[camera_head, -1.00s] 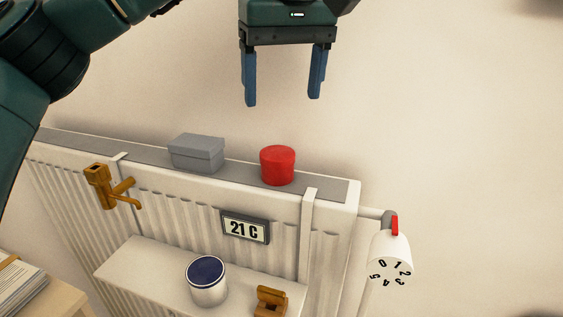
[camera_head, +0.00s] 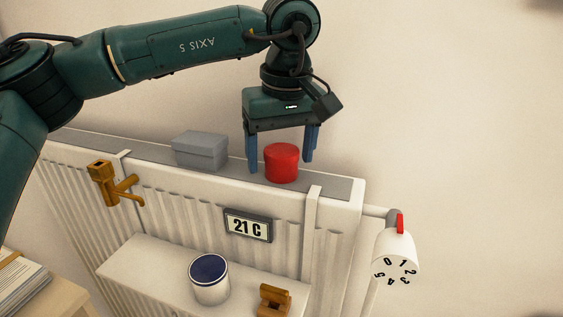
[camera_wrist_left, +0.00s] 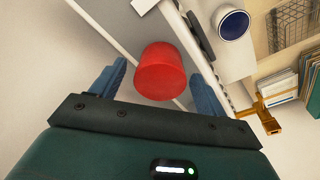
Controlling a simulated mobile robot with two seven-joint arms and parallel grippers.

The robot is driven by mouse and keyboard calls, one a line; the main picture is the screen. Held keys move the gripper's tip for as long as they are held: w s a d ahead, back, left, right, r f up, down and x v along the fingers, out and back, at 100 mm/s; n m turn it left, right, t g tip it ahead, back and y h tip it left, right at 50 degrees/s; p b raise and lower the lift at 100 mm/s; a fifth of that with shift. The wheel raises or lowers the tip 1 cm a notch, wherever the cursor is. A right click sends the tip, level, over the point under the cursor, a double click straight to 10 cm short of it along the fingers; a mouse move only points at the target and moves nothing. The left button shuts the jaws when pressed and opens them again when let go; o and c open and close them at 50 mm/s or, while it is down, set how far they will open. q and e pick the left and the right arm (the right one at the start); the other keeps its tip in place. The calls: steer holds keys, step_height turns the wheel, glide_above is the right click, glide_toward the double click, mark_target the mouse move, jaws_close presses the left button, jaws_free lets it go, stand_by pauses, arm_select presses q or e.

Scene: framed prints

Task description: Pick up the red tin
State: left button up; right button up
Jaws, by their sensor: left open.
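The red tin (camera_head: 281,163) stands upright on the grey top of the white radiator, near its right end. It also shows in the left wrist view (camera_wrist_left: 160,72), ahead of and between the finger lines. My left gripper (camera_head: 281,166) is open and points down at the tin. In the head view one blue finger is at the tin's left and the other at its right, partly behind it. I cannot tell whether either finger touches it. My right gripper is not in view.
A grey box (camera_head: 200,150) stands left of the tin on the radiator top. A brass tap (camera_head: 112,184), a display (camera_head: 248,226) and a valve knob (camera_head: 395,258) are in front and right.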

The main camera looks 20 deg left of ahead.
arm_select(q)
steer(key=shift+c, duration=0.5)
steer(key=c, duration=1)
steer(key=shift+c, duration=0.3)
steer(key=shift+r, duration=0.15)
